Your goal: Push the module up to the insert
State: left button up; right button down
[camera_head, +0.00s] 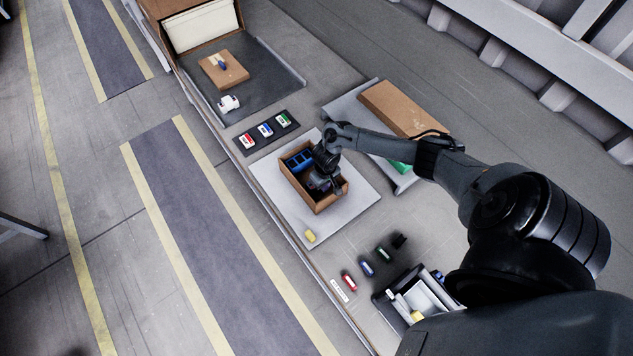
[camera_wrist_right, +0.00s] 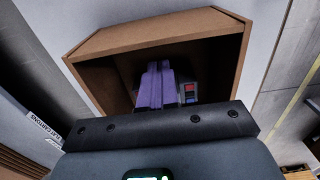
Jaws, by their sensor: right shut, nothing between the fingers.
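An open cardboard box (camera_head: 328,205) stands on a pale mat (camera_head: 360,200) in the head view. A blue insert (camera_head: 297,161) shows inside it toward its far left end. My right gripper (camera_head: 320,184) reaches down into the box beside the insert, on the near side. In the right wrist view, its two purple fingers (camera_wrist_right: 157,86) are together and empty inside the box (camera_wrist_right: 150,38). A small dark block with red and blue patches, possibly the module (camera_wrist_right: 190,93), shows just right of the fingers; whether they touch it I cannot tell. My gripper hides much of the box's inside. My left gripper is out of view.
A yellow block (camera_head: 310,236) lies on the mat's near corner. A dark strip (camera_head: 267,132) with coloured items lies beyond the box. A cardboard piece (camera_head: 400,108) lies on a grey tray behind my arm. Small coloured items and a bin (camera_head: 425,297) are nearer me.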

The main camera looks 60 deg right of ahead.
jog(key=shift+f, duration=0.15)
dwell(0.3)
jog(key=shift+w+d+f+b, duration=0.1)
jog(key=shift+w+d+b, duration=0.15)
jog(key=shift+w, duration=0.25)
jog(key=w+b, duration=0.1)
jog(key=w+d+b, duration=0.1)
jog(key=w, duration=0.1)
jog(key=shift+w, duration=0.1)
jog(key=shift+w+d+b, duration=0.3)
jog(key=shift+w+b, duration=0.15)
jog(key=shift+w, duration=0.1)
jog(key=shift+w+d+b, duration=0.25)
jog(key=shift+w+b, duration=0.2)
jog(key=shift+w, duration=0.25)
